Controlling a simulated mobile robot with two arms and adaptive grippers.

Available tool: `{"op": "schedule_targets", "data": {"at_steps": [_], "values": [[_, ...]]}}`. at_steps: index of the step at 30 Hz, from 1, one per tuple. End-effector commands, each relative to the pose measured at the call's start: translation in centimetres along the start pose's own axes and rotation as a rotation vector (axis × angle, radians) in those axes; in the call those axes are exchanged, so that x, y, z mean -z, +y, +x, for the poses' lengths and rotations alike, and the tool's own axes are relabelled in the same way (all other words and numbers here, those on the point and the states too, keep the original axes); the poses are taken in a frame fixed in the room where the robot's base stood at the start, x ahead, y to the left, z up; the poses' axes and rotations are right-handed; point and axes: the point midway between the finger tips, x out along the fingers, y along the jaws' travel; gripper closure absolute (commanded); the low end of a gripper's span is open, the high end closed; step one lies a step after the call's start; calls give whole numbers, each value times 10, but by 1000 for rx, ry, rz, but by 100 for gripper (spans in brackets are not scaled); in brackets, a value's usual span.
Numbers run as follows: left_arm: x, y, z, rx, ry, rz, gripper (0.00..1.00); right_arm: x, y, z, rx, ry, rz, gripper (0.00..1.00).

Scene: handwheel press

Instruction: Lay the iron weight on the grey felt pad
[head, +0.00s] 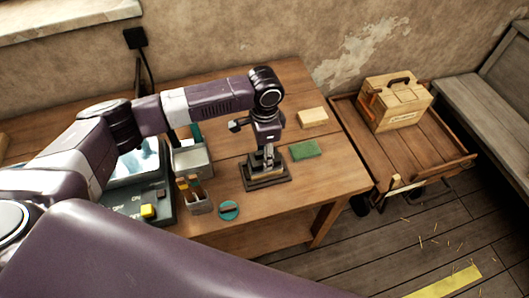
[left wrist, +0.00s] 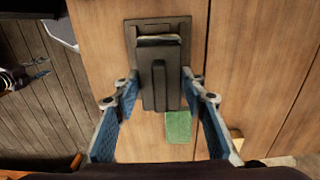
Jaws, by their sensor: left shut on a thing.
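My left gripper (head: 266,150) reaches down over the table; in the left wrist view its two blue-padded fingers (left wrist: 160,88) are closed against the sides of a dark block with a raised bar, apparently the iron weight (left wrist: 160,88). The fingers partly hide the block in the head view. My right gripper is out of view.
A green pad (head: 305,150) and a pale wooden block (head: 313,116) lie to the right. A grey bin (head: 192,160), a tool cup (head: 201,206), a teal disc (head: 229,210) and a device with a yellow button (head: 147,211) are left. A cart (head: 408,162) carries a wooden box (head: 397,103).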

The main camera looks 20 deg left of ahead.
Motion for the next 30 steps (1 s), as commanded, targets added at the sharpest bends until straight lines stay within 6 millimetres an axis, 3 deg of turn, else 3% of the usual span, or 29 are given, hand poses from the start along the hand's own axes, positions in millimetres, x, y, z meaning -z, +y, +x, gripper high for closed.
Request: {"op": "schedule_targets", "data": {"at_steps": [3,4,9,20,30], "values": [[1,0,-1,1,3,0,100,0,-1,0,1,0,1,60],[1,0,-1,1,3,0,59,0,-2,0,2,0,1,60],[1,0,-1,1,2,0,41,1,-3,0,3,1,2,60],[0,0,-5,0,1,-1,41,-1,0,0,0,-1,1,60],[1,-1,-69,2,4,1,41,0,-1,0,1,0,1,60]]}}
